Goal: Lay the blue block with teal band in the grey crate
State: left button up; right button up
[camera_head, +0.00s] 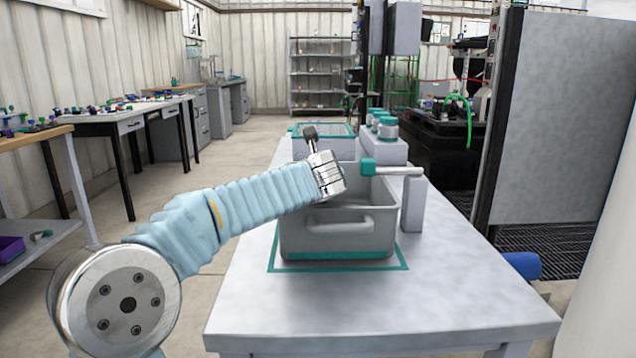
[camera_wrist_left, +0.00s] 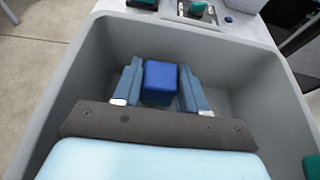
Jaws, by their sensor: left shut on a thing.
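The grey crate (camera_head: 340,242) stands on the table inside a teal outline, with a handle on its near side. My left arm reaches over the crate's left side, and its gripper fingers are hidden in the head view. In the left wrist view, my left gripper (camera_wrist_left: 160,88) is shut on the blue block (camera_wrist_left: 161,80), one finger on each side. The block is within the crate walls (camera_wrist_left: 256,78); whether it touches the floor I cannot tell. Its teal band does not show. My right gripper is in neither view.
A grey post (camera_head: 413,205) with a pale bar and teal end (camera_head: 368,167) stands close to the crate's right side. Behind are a light box with several teal-banded cylinders (camera_head: 384,128) and another teal-edged area. The table's front (camera_head: 380,308) is clear.

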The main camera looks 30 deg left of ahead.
pick_arm(q)
jog(key=shift+f, duration=0.3)
jog(key=o, duration=1)
jog(key=shift+o, duration=0.2)
jog(key=shift+r, duration=0.3)
jog(key=v, duration=1.2)
jog(key=shift+r+p, duration=0.35)
jog(key=shift+a, duration=0.1)
